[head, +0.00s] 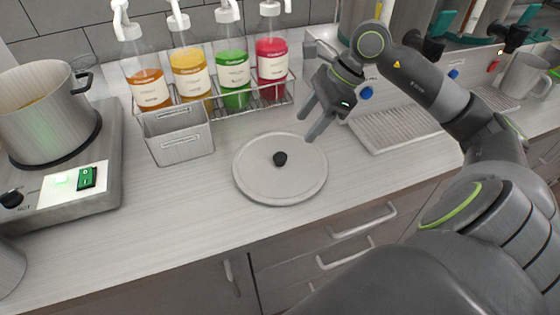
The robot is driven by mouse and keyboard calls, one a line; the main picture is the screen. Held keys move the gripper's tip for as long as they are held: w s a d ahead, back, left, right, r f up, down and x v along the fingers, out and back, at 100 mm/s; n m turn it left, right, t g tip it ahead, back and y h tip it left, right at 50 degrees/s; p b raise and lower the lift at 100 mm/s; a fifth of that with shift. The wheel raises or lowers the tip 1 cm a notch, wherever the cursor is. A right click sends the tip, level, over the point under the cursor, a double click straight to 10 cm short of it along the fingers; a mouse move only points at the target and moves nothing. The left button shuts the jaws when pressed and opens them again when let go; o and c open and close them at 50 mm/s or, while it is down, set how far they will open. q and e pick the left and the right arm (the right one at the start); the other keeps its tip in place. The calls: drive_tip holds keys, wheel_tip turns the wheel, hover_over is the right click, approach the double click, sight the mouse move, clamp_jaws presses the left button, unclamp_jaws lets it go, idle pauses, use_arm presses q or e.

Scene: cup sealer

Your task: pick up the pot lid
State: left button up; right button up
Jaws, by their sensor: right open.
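The pot lid (258,181) is a flat grey disc with a black knob (280,158) at its centre. It lies on the counter in the middle of the head view. My right gripper (308,129) is open and empty, above and to the right of the lid, with its fingers pointing down and left. It is apart from the knob. The steel pot (45,125) stands uncovered on a hot plate at the left. My left gripper is not in view.
A wire rack (262,101) with several pump bottles and a grey bin (181,143) stand behind and left of the lid. A drip tray (395,127) is at the right. The counter (140,215) in front and left of the lid is clear.

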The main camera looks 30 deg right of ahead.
sight(282, 156)
drive_tip(key=shift+p+x, duration=0.55)
drive_tip(key=shift+x, duration=2.05)
drive_tip(key=shift+a+f+p, duration=0.5)
drive_tip(key=shift+a, duration=0.05)
drive_tip(key=p+x, duration=0.1)
drive_tip(key=x, duration=0.1)
drive_tip(key=shift+w+a+f, duration=0.1)
drive_tip(key=shift+a+f, duration=0.15)
drive_tip(key=shift+w+a+f, duration=0.1)
drive_tip(key=shift+a+f, duration=0.1)
drive_tip(key=shift+f, duration=0.4)
drive_tip(key=c, duration=1.2)
drive_tip(key=shift+r, duration=0.1)
